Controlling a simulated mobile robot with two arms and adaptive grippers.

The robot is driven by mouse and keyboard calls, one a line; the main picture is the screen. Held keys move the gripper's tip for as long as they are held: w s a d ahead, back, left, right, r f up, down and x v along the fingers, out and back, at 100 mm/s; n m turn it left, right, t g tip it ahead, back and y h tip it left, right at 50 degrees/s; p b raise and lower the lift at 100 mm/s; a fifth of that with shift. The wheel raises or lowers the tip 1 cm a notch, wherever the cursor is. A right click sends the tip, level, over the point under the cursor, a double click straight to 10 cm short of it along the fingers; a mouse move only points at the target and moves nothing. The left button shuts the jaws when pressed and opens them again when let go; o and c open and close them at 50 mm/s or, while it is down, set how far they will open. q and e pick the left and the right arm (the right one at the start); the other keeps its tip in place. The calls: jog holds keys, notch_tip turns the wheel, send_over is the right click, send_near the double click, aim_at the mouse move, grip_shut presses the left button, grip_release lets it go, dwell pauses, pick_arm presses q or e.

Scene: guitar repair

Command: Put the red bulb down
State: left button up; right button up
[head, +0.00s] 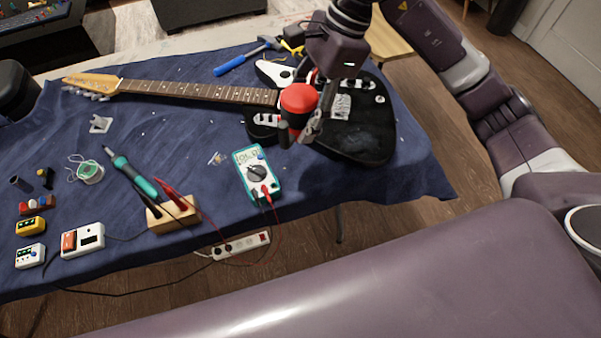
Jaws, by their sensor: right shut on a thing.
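The red bulb (299,98) is a rounded red thing held by my right gripper (299,129). The gripper comes in from the top right and is shut on the bulb. The bulb shows in front of the black guitar body (365,140), over the right part of the table. Its height above the guitar is hard to tell from this one view. The fingers and the bulb's lower part partly hide each other. My left gripper is not in view.
A blue cloth (330,185) covers the table. The guitar neck (200,90) runs left. A multimeter (257,172) lies below the bulb in the picture, and a soldering iron (133,172) and wooden block (172,213) are further left.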

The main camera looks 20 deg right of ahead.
jog(key=p, duration=0.1)
send_over(295, 178)
jog(key=d, duration=0.2)
jog(key=f, duration=1.3)
jog(key=shift+a+f, duration=0.25)
jog(key=shift+f, duration=0.15)
notch_tip(295, 178, down, 5)
jog(key=shift+p, duration=0.45)
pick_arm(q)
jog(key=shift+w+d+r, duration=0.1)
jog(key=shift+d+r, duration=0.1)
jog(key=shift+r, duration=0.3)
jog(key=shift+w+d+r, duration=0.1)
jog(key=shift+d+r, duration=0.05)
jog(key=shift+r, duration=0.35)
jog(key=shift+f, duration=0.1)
pick_arm(e)
jog(key=shift+f, duration=0.2)
jog(key=o, duration=1.4)
jog(key=shift+r, duration=0.1)
jog(key=shift+c, duration=0.2)
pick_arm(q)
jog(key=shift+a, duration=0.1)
